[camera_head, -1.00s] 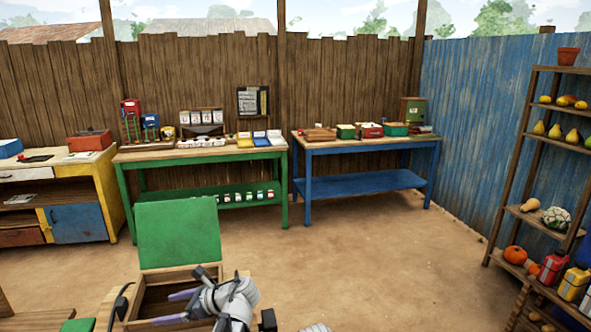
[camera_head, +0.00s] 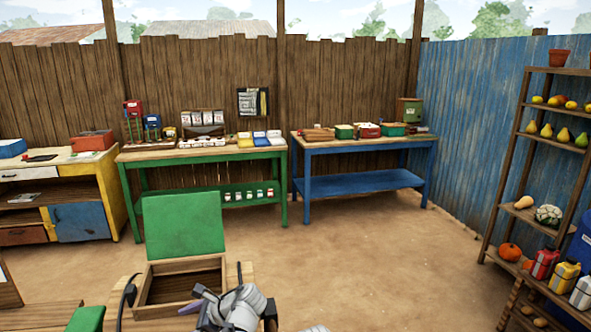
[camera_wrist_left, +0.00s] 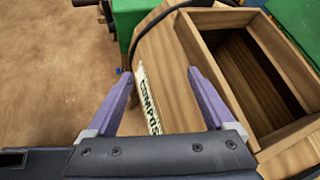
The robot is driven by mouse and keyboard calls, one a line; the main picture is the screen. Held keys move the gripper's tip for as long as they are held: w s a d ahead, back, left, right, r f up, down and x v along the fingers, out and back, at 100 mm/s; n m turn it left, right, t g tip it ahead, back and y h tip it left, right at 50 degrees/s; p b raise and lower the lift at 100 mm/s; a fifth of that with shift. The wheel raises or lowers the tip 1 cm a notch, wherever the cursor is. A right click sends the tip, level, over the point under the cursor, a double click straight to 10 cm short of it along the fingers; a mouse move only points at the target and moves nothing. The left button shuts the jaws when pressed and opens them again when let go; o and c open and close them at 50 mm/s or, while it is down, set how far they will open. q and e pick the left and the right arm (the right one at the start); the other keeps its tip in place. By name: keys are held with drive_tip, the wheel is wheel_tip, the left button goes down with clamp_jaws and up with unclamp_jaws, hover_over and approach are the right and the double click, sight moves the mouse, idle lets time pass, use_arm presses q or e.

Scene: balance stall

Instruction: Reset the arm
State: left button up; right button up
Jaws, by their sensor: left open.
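A wooden compost box (camera_head: 150,276) with its green lid (camera_head: 183,224) raised stands at the bottom of the head view. Its inside looks dark and empty where it shows. My left gripper (camera_wrist_left: 158,74) is open, with two purple fingers apart and nothing between them. In the left wrist view, the wooden box (camera_wrist_left: 172,75) with a label reading "COMPOS" lies beyond and right of the fingers. In the head view, my left gripper (camera_head: 197,300) is at the box's front right, partly hidden by its own wrist. My right gripper is not in view.
A green table (camera_head: 200,153) and a blue table (camera_head: 360,144) with goods stand along the back fence. A yellow cabinet (camera_head: 103,195) is at the left. A shelf rack (camera_head: 515,140) with fruit and canisters stands at the right. The floor (camera_head: 370,250) between is clear.

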use_arm(q)
drive_tip(key=s+d+f+n+h, duration=0.3)
drive_tip(key=s+d+n, duration=0.1)
drive_tip(key=d, duration=0.3)
drive_tip(key=s+d+f+n+g+h, duration=0.1)
drive_tip(key=s+d+f+n+h, duration=0.2)
drive_tip(key=d, duration=0.5)
drive_tip(key=s+d+f+n+h, duration=0.3)
drive_tip(key=s+d+n+h, duration=0.1)
drive_tip(key=s+d+n, duration=0.2)
drive_tip(key=shift+s+d+f+g+p, duration=0.2)
drive_tip(key=shift+s+d+g+p, duration=0.2)
drive_tip(key=shift+s+d, duration=0.35)
drive_tip(key=shift+w+d, duration=0.1)
drive_tip(key=shift+w, duration=0.05)
drive_tip(key=shift+c, duration=0.3)
